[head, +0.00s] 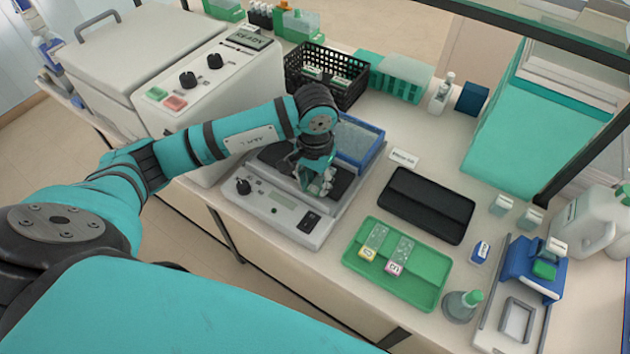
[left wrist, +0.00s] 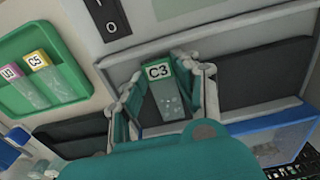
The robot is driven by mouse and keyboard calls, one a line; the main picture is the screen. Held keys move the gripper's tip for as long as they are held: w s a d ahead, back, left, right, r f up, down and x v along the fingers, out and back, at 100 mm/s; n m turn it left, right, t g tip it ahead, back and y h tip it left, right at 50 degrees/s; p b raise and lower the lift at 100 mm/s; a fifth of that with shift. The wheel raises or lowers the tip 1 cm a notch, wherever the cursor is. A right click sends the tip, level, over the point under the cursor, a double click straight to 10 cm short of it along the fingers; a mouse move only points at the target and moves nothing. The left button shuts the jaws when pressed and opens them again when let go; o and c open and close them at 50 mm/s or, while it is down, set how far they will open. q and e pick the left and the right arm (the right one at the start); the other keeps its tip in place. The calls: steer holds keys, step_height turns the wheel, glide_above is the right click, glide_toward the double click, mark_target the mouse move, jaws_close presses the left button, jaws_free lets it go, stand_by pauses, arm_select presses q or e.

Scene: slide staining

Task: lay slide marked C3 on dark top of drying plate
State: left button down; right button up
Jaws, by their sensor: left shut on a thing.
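The slide marked C3 (left wrist: 167,98) has a green label and clear glass with small specks. It sits between the fingers of my left gripper (left wrist: 164,100), which is shut on it. In the head view my left gripper (head: 314,180) is over the drying plate (head: 274,207), a pale device with a knob and a black switch. Its dark top (left wrist: 262,72) extends on both sides of the gripper in the left wrist view. I cannot tell whether the slide touches the dark top. The slide is hard to make out in the head view. My right gripper is not in view.
A green tray (head: 400,291) with a yellow-labelled and a pink-labelled slide lies to the right, below a closed black case (head: 427,205). A blue-rimmed container (head: 358,142) stands just behind the plate, and a black basket (head: 326,75) farther back.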

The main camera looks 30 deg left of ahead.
arm_select(q)
steer(key=c, duration=0.9)
jaws_free()
step_height(320, 180, up, 12)
